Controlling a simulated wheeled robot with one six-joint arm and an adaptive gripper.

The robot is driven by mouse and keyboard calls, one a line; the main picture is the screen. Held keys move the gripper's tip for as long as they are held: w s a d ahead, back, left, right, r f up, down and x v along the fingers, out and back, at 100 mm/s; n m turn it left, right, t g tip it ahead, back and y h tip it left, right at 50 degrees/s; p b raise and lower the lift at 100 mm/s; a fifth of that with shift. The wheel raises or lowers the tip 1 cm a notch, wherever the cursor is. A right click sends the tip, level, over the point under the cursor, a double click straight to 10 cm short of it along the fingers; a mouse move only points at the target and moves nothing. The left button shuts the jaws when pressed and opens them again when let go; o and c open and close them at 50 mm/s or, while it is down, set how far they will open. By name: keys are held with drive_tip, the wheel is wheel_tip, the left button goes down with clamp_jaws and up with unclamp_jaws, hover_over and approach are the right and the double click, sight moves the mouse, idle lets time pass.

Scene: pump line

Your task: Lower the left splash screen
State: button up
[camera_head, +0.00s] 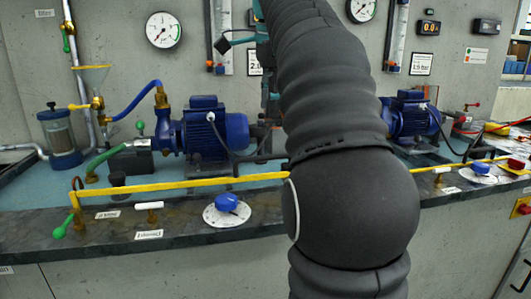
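A long yellow bar (180,187) runs along the front of the left bench section, a little above the worktop. It looks like the edge of the left splash screen; any clear panel is too faint to make out. Its left end turns down at a yellow upright near a green-tipped handle (60,230). Its right end passes behind my dark arm. My gripper is mostly or wholly hidden behind the arm. A small dark block on a teal link (223,45) juts out left of the arm and may be part of it. I cannot tell whether the gripper is open.
On the bench stand a blue pump (205,130), a filter pot (60,138), a white-handled lever (149,207) and a blue knob (227,202). A second blue pump (410,117) and another yellow bar (428,168) are on the right. Gauges hang on the wall.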

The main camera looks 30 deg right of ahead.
sight(267, 157)
drive_tip(key=f+b, duration=0.1)
drive_tip(key=f, duration=0.2)
drive_tip(key=w+f+b, duration=0.1)
drive_tip(key=f, duration=0.3)
drive_tip(key=w+f+b, duration=0.1)
drive_tip(key=f, duration=0.3)
drive_tip(key=shift+w+d+f+b, duration=0.1)
drive_tip(key=shift+d+b, duration=0.2)
clamp_jaws()
